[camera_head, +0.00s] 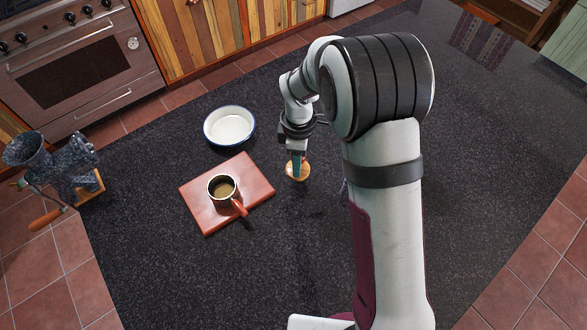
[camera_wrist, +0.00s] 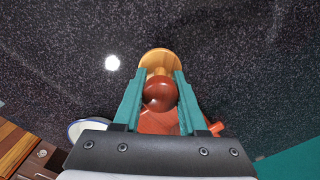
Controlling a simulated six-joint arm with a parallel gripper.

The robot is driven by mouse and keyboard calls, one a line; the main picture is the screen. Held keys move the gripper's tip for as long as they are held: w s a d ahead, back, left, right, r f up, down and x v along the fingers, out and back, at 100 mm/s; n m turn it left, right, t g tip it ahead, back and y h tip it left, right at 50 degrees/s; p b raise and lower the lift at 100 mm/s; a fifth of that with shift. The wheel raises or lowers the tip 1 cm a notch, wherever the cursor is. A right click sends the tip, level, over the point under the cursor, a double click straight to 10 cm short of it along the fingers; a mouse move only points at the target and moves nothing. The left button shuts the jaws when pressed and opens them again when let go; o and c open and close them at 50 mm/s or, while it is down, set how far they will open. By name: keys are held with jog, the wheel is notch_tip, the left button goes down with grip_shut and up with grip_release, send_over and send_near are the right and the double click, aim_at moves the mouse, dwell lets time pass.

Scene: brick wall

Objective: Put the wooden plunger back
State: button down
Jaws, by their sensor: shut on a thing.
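The wooden plunger (camera_head: 300,174) is at my gripper (camera_head: 297,159), right of the red board. In the wrist view it has a pale round wooden disc (camera_wrist: 160,57) and a dark red-brown ball knob (camera_wrist: 159,92). My teal-fingered gripper (camera_wrist: 160,80) is shut on it, one finger on each side of the knob. In the head view the fingers and wrist hide most of the plunger. I cannot tell whether its disc touches the dark counter or hangs just above it.
A mug (camera_head: 223,192) of brown liquid stands on the red board (camera_head: 205,219). A white bowl (camera_head: 229,126) with a blue rim lies behind it. A speckled grinder (camera_head: 68,170) with a crank stands at the left edge. The front of the dark counter (camera_head: 190,275) is clear.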

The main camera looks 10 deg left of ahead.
jog(key=shift+w+a+f, duration=0.1)
jog(key=shift+a+f, duration=0.1)
jog(key=shift+f, duration=0.55)
jog(key=shift+s+a+f, duration=0.1)
jog(key=shift+a+f, duration=0.05)
jog(key=shift+f, duration=0.65)
jog(key=shift+w+a+f, duration=0.1)
jog(key=shift+a+f, duration=0.1)
jog(key=shift+f, duration=0.55)
jog(key=shift+c, duration=2.3)
grip_release()
jog(key=shift+f, duration=0.15)
